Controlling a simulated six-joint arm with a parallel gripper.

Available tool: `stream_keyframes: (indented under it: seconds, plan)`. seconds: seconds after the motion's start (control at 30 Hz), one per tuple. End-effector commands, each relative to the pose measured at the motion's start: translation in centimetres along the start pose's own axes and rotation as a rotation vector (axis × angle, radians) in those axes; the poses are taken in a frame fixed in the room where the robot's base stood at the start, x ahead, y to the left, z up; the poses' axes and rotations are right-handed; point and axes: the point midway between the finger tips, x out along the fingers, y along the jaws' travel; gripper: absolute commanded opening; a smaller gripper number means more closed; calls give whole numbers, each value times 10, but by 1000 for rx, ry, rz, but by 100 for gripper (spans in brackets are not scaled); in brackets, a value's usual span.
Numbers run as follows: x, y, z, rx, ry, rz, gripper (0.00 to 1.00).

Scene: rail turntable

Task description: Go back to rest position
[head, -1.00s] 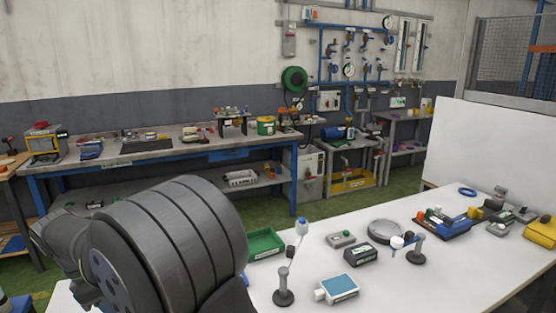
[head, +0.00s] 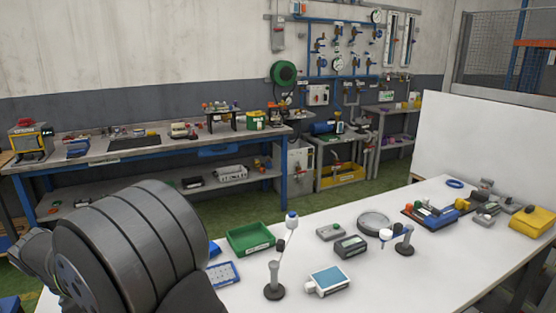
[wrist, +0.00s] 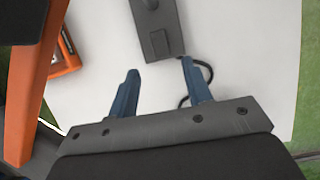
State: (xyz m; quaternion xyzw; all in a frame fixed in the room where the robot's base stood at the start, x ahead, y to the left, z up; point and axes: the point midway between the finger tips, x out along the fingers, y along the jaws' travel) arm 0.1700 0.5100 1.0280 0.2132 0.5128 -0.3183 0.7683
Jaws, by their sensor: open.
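My gripper (wrist: 160,67) shows in the wrist view with its two blue fingers spread apart and nothing between them. It is over a white surface (wrist: 100,85). A dark grey device (wrist: 156,28) lies beyond the fingertips, and a black cable loops beside the right finger. The fingers look clear of the device, but the height above it is hard to tell. In the head view my grey arm fills the lower left, and my gripper is not visible there.
The white table (head: 345,290) holds a green tray (head: 250,238), a round grey disc (head: 373,220), a blue-topped box (head: 327,281), two small stands and a yellow case (head: 531,221). An orange box (wrist: 62,50) is at the left in the wrist view. A workbench (head: 110,155) stands behind.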

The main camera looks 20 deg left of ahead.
Motion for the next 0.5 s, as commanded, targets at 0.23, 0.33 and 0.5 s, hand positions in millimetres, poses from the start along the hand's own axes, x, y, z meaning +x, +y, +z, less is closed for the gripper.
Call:
stream_keyframes:
  seconds: [0.23,0.33,0.5]
  plan:
    - [-52,0,-1,-2,3,3,45]
    - [-72,0,0,-1,3,2,45]
    - [-103,0,1,-1,7,1,45]
